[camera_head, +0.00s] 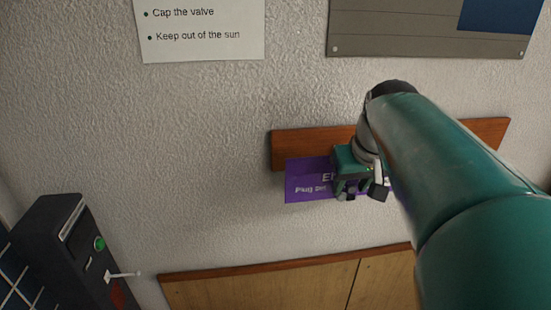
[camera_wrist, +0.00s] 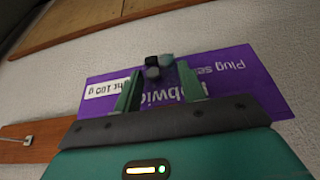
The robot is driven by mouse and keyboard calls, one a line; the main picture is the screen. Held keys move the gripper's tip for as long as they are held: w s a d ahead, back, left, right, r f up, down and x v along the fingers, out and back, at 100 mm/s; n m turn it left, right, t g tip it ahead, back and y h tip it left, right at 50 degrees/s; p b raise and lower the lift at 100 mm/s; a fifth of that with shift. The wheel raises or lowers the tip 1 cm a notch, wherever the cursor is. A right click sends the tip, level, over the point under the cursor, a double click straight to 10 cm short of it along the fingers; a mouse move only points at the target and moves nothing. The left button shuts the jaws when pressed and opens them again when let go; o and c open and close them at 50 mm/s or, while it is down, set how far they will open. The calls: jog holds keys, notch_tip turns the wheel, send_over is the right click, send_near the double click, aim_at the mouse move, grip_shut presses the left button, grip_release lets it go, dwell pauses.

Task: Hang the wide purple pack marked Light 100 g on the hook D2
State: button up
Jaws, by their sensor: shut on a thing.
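The wide purple pack (camera_head: 305,181) is in my gripper (camera_head: 362,190) in front of the wall, level with the lower edge of a wooden rail (camera_head: 300,148). In the wrist view the pack (camera_wrist: 240,70) spans the space beyond my gripper's two fingers (camera_wrist: 160,88); its white label (camera_wrist: 102,90) reads partly "ht 100 g". My gripper is shut on the pack. A small pale hook (camera_wrist: 28,139) shows on the rail (camera_wrist: 45,150) at the left of the wrist view. Its marking is not readable. My arm hides part of the rail in the head view, and hook D2 cannot be picked out.
A wooden cabinet (camera_head: 290,285) stands below the rail. A dark device (camera_head: 75,245) with a green button is at the lower left. A paper notice (camera_head: 205,28) and a grey board (camera_head: 420,30) are on the wall above. The wall left of the rail is clear.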

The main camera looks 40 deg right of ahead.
jog(key=w, duration=0.1)
jog(key=w+d, duration=0.1)
jog(key=shift+w+d, duration=0.25)
jog(key=shift+w, duration=0.05)
jog(key=shift+w+d+f, duration=0.15)
jog(key=shift+f, duration=0.4)
jog(key=shift+f, duration=0.25)
jog(key=o, duration=1.1)
